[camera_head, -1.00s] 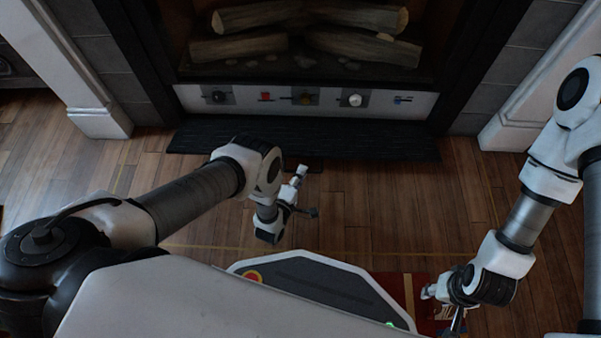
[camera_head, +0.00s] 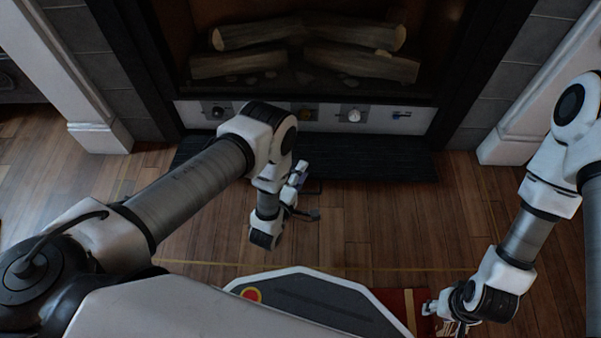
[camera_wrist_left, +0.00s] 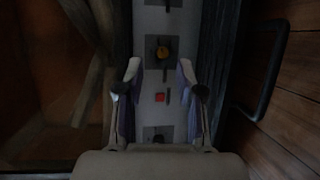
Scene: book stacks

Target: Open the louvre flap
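The louvre flap (camera_head: 385,164) is the dark slatted panel low on the fireplace, below the pale knob strip. It looks closed. In the left wrist view it is the dark ribbed strip (camera_wrist_left: 221,60), with a dark bar handle (camera_wrist_left: 268,75) to its right; part of this bar shows in the head view (camera_head: 318,188). My left gripper (camera_head: 299,174) is in front of the flap, close to the handle in the head view. In its wrist view the gripper (camera_wrist_left: 159,88) is open and empty, with the handle outside its right finger. My right gripper (camera_head: 431,307) hangs low, far from the flap; its fingers are unclear.
The pale control strip (camera_head: 380,116) carries several knobs and switches, including a red button (camera_wrist_left: 160,97) and a yellow knob (camera_wrist_left: 162,53). Logs (camera_head: 360,63) lie in the firebox above. Clear wooden floor (camera_head: 375,225) lies before the flap. White pillars (camera_head: 101,132) flank the fireplace.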

